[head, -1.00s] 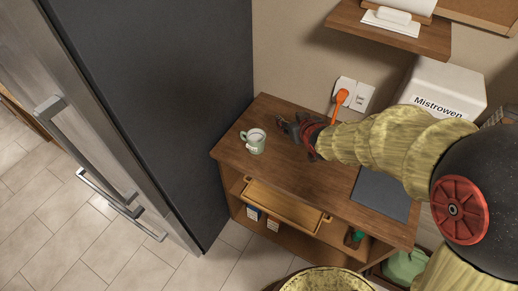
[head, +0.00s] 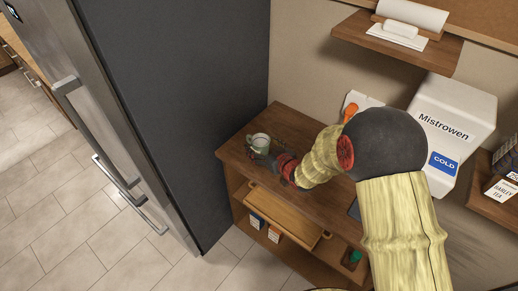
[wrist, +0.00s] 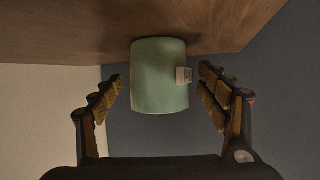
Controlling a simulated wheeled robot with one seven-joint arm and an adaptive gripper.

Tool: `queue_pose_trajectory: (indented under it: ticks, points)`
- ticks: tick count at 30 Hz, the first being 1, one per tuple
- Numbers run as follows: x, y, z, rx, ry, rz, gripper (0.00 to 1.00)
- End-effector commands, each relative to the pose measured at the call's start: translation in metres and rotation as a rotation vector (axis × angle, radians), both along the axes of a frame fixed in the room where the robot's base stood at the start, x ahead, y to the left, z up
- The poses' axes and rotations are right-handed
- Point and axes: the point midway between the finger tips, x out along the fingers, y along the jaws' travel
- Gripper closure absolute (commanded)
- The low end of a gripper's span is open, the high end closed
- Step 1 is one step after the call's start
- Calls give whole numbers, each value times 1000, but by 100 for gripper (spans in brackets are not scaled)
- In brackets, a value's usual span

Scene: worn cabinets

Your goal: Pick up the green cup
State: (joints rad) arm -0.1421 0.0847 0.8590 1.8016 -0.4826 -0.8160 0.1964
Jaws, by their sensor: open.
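The green cup (head: 259,143) stands upright on the wooden cabinet top (head: 320,200), near its left end by the dark fridge side. In the wrist view the pale green cup (wrist: 160,76) appears between the two fingers, with a small pale tag or handle part on its right side. My gripper (wrist: 160,95) is open, with a finger on each side of the cup and visible gaps to both. In the head view my gripper (head: 268,158) is close to the front right of the cup, and its fingers are partly hard to make out.
The tall dark fridge (head: 180,100) borders the cabinet on the left. A white Mistrowen box (head: 455,115) stands at the back right. An orange utensil (head: 349,112) is behind my arm. A wall shelf (head: 385,42) is above. A wooden tray (head: 285,215) is below the top.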

Motion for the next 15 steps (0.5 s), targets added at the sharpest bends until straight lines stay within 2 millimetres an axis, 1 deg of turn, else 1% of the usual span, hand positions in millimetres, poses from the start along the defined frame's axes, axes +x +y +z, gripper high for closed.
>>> queue_pose_trajectory:
  ticks: [1, 5, 12, 15]
  points:
    - [7, 3, -4, 0, -1, 0, 25]
    - [15, 8, -7, -1, -2, -1, 25]
    - [16, 8, -6, -1, -1, -1, 25]
    - [16, 8, -6, -1, -1, -1, 30]
